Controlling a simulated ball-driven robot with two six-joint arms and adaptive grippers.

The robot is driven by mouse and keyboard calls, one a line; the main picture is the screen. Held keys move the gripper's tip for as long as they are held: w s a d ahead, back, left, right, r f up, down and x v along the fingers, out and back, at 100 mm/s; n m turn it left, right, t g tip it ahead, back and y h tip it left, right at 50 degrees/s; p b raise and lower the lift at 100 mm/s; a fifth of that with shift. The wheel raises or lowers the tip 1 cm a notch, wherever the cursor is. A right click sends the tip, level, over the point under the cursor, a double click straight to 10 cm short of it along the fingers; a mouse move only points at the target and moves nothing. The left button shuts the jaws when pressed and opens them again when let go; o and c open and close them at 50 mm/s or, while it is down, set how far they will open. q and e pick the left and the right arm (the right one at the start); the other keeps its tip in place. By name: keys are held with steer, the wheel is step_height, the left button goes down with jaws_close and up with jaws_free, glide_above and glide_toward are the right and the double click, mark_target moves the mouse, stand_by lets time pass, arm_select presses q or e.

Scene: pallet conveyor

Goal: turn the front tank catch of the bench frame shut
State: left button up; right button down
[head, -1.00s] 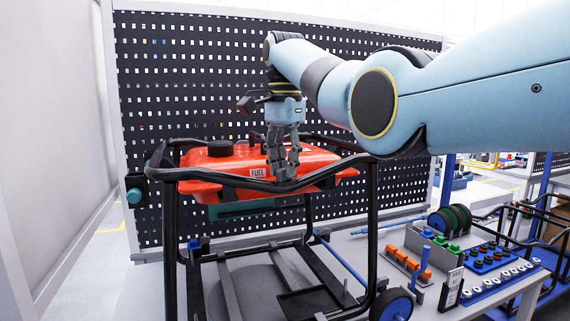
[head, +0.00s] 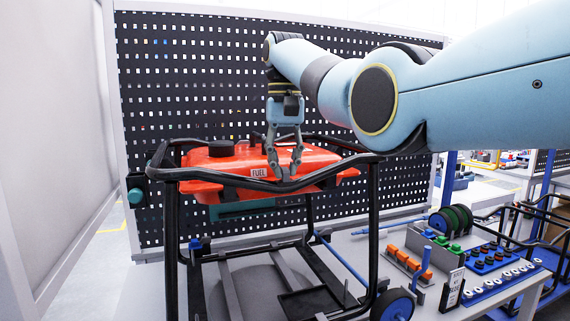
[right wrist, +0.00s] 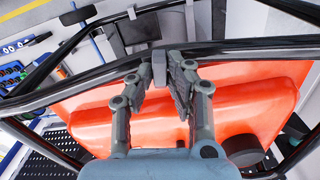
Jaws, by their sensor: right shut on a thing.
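The black tubular bench frame (head: 372,230) holds an orange-red fuel tank (head: 325,158) with a "FUEL" label and a dark cap (head: 221,148). My right gripper (head: 285,179) points down at the frame's front top bar, beside the label. In the right wrist view its fingers (right wrist: 159,80) are closed on a small grey block, the front tank catch (right wrist: 159,66), at the front bar. The catch's long side lies across the bar there. In the head view the fingertips hide most of the catch. My left gripper is out of view.
A black pegboard (head: 400,80) stands behind the frame. On the bench to the right are orange blocks (head: 408,260), a blue rack with several small parts (head: 490,258), green-black discs (head: 452,219) and a small sign (head: 452,288). A blue wheel (head: 393,305) is at the frame's lower right.

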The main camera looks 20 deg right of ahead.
mark_target(284, 168)
steer(key=shift+r+n, duration=0.1)
steer(key=shift+n, duration=1)
steer(key=c, duration=1.3)
jaws_free()
step_height(284, 168, up, 12)
steer(key=shift+f, duration=0.1)
